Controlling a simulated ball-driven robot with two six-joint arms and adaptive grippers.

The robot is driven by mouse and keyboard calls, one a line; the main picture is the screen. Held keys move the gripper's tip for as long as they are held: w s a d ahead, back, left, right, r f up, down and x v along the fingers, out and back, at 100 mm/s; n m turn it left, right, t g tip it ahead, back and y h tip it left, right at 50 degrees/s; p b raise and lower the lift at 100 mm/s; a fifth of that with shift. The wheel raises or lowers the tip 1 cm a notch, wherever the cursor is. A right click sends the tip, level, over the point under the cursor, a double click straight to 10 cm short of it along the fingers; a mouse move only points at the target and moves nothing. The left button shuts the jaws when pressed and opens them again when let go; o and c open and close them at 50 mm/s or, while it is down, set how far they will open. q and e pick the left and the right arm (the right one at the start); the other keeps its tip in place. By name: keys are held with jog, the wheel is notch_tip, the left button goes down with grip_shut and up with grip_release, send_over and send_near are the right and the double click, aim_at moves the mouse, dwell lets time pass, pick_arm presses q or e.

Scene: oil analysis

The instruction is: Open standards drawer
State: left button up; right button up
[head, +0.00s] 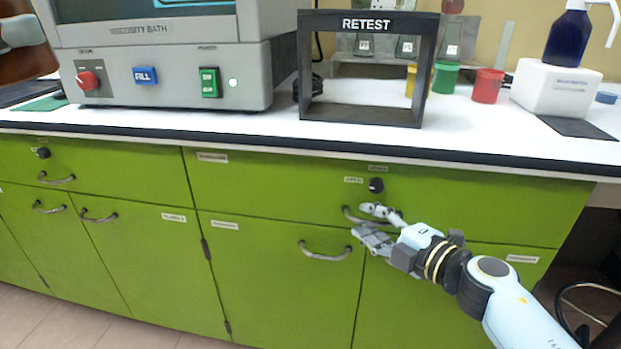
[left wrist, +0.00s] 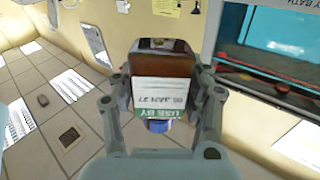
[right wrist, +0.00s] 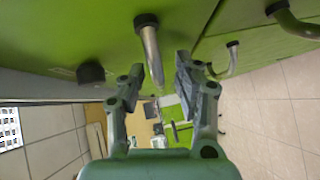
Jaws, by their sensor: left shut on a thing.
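The wide upper green drawer (head: 270,185) is shut, flush with the cabinet front; its small label is unreadable. Its metal handle (head: 348,213) is partly hidden by my right gripper (head: 372,224). In the right wrist view my right gripper (right wrist: 157,80) is open, and the handle's bar (right wrist: 152,52) shows between its spread fingers; I cannot tell if they touch it. A dark round lock knob (head: 376,185) sits above the handle. My left gripper (left wrist: 165,105) is shut on a brown bottle (left wrist: 160,65) with a "USE BY" label, which shows at the head view's left edge (head: 22,50).
A viscosity bath (head: 170,75) and a black RETEST frame (head: 360,115) stand on the white counter. Yellow, green (head: 445,78) and red (head: 487,86) cups are behind. A lower door handle (head: 325,250) sits left of my right gripper. The floor in front is clear.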

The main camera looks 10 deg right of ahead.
grip_shut()
dwell(0.4)
jog(key=shift+s, duration=0.1)
